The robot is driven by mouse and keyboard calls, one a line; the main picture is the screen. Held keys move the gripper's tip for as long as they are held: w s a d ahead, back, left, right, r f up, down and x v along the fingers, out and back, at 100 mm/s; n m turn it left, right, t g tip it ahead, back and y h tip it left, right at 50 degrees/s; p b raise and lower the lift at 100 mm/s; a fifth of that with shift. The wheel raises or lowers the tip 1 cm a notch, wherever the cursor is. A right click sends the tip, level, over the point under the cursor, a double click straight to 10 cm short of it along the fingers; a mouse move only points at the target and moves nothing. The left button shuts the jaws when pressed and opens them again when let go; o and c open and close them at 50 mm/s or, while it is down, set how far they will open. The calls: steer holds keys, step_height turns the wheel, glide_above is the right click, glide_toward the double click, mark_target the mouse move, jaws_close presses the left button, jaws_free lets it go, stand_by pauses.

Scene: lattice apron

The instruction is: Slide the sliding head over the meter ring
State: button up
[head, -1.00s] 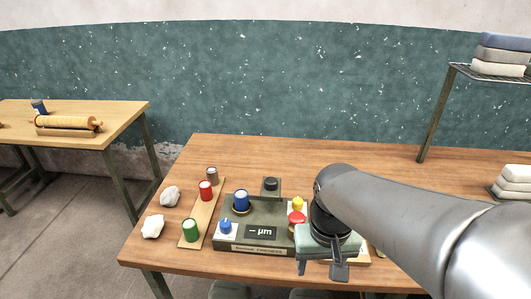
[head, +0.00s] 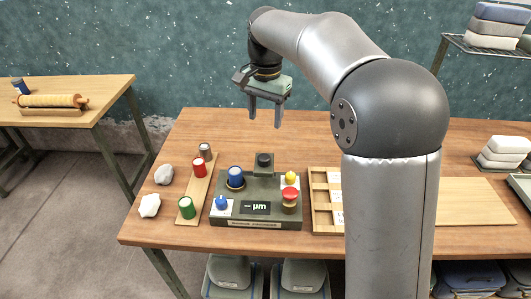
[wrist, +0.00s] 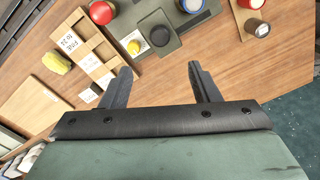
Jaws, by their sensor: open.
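The meter (head: 265,207) is a dark grey-green box with a "– µm" display, standing on the bench. The sliding head (head: 264,160) is a black round piece on a narrow extension at the meter's back; it also shows in the wrist view (wrist: 160,36). My gripper (head: 265,120) is open and empty, fingers down, above and apart from the sliding head. In the wrist view its fingertips (wrist: 160,68) frame the area just below the head.
A wooden strip left of the meter holds red (head: 198,168), green (head: 187,208) and brown (head: 205,151) cylinders. Two white lumps (head: 149,205) lie further left. Yellow (head: 290,178) and red (head: 289,197) buttons sit on the meter's right. A compartmented wooden tray (head: 319,201) stands to its right.

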mark_target(264, 156)
step_height(264, 156, down, 14)
steer(key=shift+a+r+p, duration=0.1)
steer(key=shift+r+p, duration=0.05)
steer(key=shift+p, duration=0.4)
steer(key=shift+c, duration=0.4)
